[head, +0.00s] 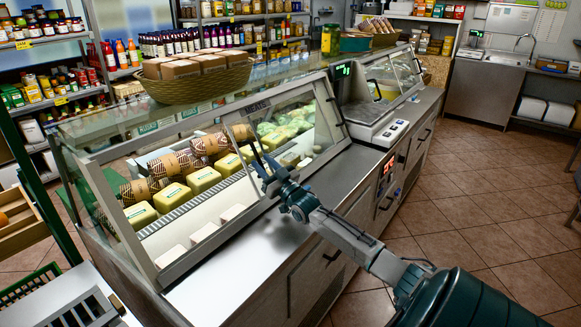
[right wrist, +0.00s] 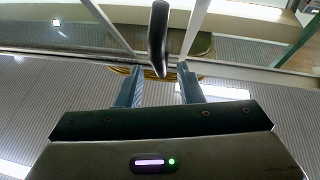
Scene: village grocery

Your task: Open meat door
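The glass-fronted service case (head: 160,268) stands in the middle of the head view, with framed glass panes on this side. A dark handle (head: 255,150) stands upright on a pane frame near the middle of the case. My right gripper (head: 262,174) is at this handle. In the right wrist view the black handle (right wrist: 158,38) hangs between the two spread fingers (right wrist: 159,80), with a gap on each side. The right gripper is open; contact with the handle is not visible. A lettered label (head: 258,106) sits above, too small to read surely. My left gripper is not in view.
Wrapped rolls (head: 176,163) and yellow blocks (head: 203,180) lie inside the case. A basket (head: 195,84) stands on its glass top. A scale (head: 372,125) sits on the counter to the right. Tiled floor (head: 490,215) is clear at right.

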